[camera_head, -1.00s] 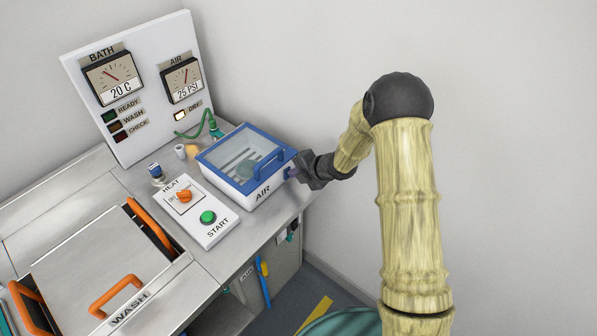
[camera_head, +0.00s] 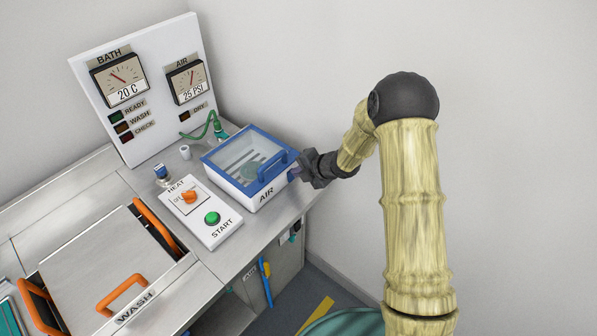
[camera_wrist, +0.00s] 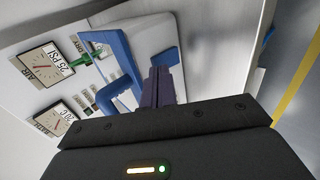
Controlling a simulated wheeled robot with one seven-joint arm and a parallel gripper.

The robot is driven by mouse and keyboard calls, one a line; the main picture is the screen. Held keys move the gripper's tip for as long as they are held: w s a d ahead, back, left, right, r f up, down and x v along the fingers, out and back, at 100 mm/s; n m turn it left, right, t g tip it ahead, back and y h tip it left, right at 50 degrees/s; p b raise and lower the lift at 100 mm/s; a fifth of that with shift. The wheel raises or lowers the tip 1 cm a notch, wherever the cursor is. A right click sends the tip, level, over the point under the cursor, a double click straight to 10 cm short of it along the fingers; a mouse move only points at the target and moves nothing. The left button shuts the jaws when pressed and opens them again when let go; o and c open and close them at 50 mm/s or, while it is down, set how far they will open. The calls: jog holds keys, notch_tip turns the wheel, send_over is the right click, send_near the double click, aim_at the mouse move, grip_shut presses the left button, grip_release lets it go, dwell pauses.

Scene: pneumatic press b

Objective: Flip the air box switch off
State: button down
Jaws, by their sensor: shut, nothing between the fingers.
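The air box (camera_head: 250,192) is a white box with a blue-framed clear lid (camera_head: 228,146), labelled AIR, at the right end of the counter. Its lid is closed. My gripper (camera_head: 298,173) is shut and empty, with its fingertips at the box's right side. In the wrist view the fingers (camera_wrist: 160,86) are together, close to a blue part (camera_wrist: 167,57) on the box's side. The switch cannot be told apart clearly there, because the fingers cover part of it. The DRY light (camera_head: 184,117) on the panel is dark.
A white control plate with an orange HEAT knob (camera_head: 189,197) and green START button (camera_head: 212,217) stands left of the box. The gauge panel (camera_head: 150,129) stands behind. The WASH lid (camera_head: 92,262) with orange handles is at left. Free room lies right of the counter.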

jog(key=shift+s+d, duration=0.15)
jog(key=shift+d, duration=0.35)
jog(key=v, duration=1.2)
jog(key=shift+r, duration=0.25)
jog(key=shift+a, duration=0.1)
